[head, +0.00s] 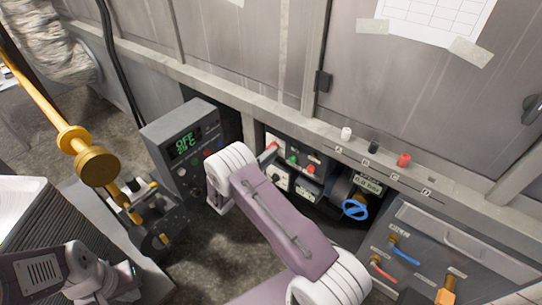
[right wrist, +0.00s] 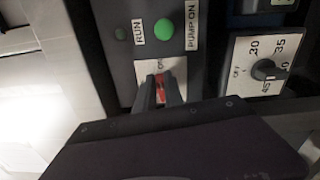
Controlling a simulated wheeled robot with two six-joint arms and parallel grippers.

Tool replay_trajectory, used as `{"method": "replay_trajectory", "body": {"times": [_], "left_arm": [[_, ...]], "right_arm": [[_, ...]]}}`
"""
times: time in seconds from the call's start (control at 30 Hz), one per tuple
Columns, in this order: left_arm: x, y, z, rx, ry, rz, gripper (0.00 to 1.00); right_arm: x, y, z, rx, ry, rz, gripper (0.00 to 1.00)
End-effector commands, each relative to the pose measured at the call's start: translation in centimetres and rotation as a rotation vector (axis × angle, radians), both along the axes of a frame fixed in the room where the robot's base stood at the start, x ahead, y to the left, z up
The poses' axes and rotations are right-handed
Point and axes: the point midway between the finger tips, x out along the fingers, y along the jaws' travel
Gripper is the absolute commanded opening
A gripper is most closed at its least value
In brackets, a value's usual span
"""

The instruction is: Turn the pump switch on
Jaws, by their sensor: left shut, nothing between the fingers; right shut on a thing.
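The pump switch (right wrist: 160,88) is a small red lever on a light plate, and its lettering is partly hidden. My right gripper (right wrist: 162,93) is shut on the red lever, with dark fingers on both sides of it. A bright green round lamp (right wrist: 163,29) sits beside the switch, between labels reading RUN and PUMP ON.
A grey box with a green OFF display (head: 185,143) stands left of the panel. A numbered dial (right wrist: 264,70) is beside the switch. A blue valve handle (head: 355,209) and a hose panel (head: 410,262) lie to the right. A yellow pole (head: 45,105) crosses the left side.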

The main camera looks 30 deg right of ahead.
Motion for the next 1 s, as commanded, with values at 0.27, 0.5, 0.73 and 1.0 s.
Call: {"method": "replay_trajectory", "body": {"times": [0.27, 0.5, 0.73, 1.0], "left_arm": [[0.00, 0.00, -0.67, 0.000, 0.000, 0.000, 0.00], [0.00, 0.00, -0.79, 0.000, 0.000, 0.000, 0.00], [0.00, -0.01, -0.78, 0.000, 0.000, 0.000, 0.00], [0.00, -0.01, -0.78, 0.000, 0.000, 0.000, 0.00]], "right_arm": [[-0.06, 0.03, -0.43, 0.045, -0.100, 0.001, 0.00], [-0.06, 0.04, -0.43, 0.058, -0.132, 0.001, 0.00], [-0.06, 0.04, -0.43, 0.060, -0.135, 0.001, 0.00], [-0.06, 0.03, -0.42, 0.059, -0.135, 0.000, 0.35]]}}
